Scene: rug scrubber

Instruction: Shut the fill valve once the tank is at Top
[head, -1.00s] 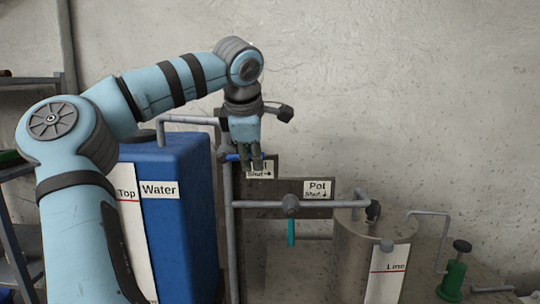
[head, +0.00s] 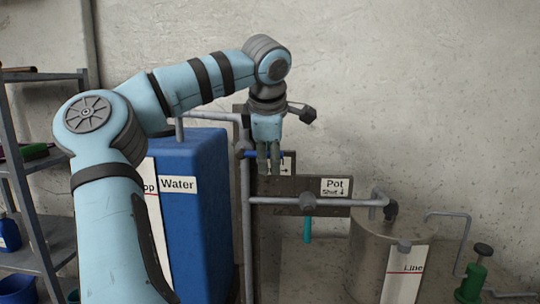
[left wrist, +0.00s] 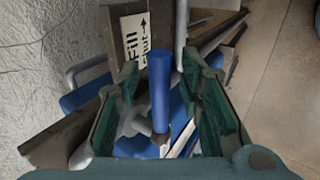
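The fill valve's blue lever (head: 250,154) sticks out to the right from the upright grey pipe, in front of the Fill sign (head: 288,164), mostly covered by my gripper. In the left wrist view the blue lever (left wrist: 160,88) lies between the fingers of my left gripper (left wrist: 167,78), with gaps on both sides. The left gripper (head: 269,162) is open around the lever, pointing down. The blue water tank (head: 200,235) stands left of the pipe. Its white gauge strip (head: 150,180) has a red line at Top; my arm covers much of it, and I cannot read the level. My right gripper is out of view.
The Pot valve's teal lever (head: 307,229) hangs down from the horizontal pipe, beside the Pot sign (head: 335,187). A metal pot (head: 370,250) with a Line gauge (head: 405,270) and a green valve (head: 472,280) stand at right. A shelf (head: 40,220) stands at left.

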